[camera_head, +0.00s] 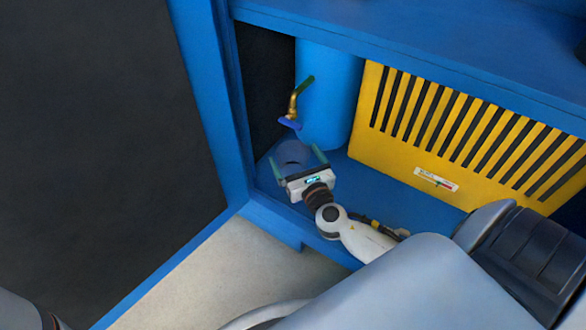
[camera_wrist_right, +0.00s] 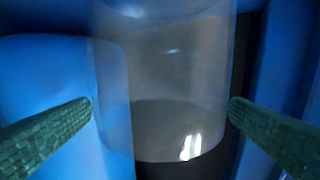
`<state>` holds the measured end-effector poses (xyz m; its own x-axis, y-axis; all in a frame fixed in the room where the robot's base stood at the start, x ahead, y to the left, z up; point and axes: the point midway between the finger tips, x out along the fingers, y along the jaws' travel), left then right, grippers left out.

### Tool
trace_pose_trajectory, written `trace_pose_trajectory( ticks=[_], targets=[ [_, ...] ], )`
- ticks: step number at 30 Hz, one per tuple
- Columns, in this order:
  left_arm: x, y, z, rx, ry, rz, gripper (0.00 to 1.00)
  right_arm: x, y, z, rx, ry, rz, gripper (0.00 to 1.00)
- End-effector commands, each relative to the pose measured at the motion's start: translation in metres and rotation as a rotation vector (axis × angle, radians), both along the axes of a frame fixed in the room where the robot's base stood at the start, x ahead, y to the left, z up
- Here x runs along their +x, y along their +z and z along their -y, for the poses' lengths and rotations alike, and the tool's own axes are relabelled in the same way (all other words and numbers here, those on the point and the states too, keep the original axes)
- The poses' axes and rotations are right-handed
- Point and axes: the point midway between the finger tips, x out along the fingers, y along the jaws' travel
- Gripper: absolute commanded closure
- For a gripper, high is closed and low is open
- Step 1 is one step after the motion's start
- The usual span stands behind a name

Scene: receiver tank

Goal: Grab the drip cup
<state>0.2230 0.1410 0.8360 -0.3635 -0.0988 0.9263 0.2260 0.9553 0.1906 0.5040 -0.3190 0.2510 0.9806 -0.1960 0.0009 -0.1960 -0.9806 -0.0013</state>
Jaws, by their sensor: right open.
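The drip cup (camera_head: 292,152) is a clear, see-through cup. It stands inside the blue cabinet, just below the valve, in front of the blue tank. In the right wrist view the cup (camera_wrist_right: 165,75) fills the middle, with a dull grey-brown lower part. My right gripper (camera_head: 297,160) is open at the cup, one green finger toward each side. In the wrist view the fingertips (camera_wrist_right: 161,104) flank the cup with small apparent gaps; contact is not clear. My left gripper is not in view.
A brass valve (camera_head: 292,104) with a green handle and a blue outlet hangs just above the cup. The blue tank (camera_head: 330,95) stands behind. A yellow slatted panel (camera_head: 400,140) is at right. A dark door panel (camera_head: 90,150) is at left, beside the blue frame.

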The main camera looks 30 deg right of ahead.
Motion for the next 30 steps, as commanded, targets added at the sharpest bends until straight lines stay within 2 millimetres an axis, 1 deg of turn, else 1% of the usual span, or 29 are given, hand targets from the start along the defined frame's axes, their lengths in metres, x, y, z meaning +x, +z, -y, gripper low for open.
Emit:
trace_pose_trajectory(
  ticks=[1, 4, 7, 13, 14, 24, 25, 30],
  targets=[
    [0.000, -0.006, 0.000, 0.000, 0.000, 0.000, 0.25, 0.009, -0.002, 0.001, -0.001, 0.001, 0.003, 0.00],
    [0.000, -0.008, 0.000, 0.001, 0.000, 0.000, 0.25, 0.020, -0.001, 0.003, -0.001, 0.001, 0.002, 0.00],
    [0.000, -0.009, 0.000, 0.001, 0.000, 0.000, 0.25, 0.024, -0.001, 0.004, -0.002, 0.001, -0.001, 0.00],
    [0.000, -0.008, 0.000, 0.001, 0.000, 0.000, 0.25, 0.024, 0.000, 0.004, -0.002, 0.001, -0.001, 0.00],
    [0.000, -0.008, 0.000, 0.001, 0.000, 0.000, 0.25, 0.024, 0.000, 0.004, -0.002, 0.001, -0.001, 0.03],
    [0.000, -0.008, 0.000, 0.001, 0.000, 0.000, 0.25, 0.024, 0.000, 0.004, -0.001, 0.001, -0.001, 0.59],
    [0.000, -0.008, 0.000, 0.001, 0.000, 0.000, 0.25, 0.024, 0.000, 0.004, -0.001, 0.001, -0.001, 0.62],
    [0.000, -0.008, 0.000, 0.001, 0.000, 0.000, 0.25, 0.024, 0.000, 0.005, -0.001, 0.001, 0.000, 0.62]
  ],
)
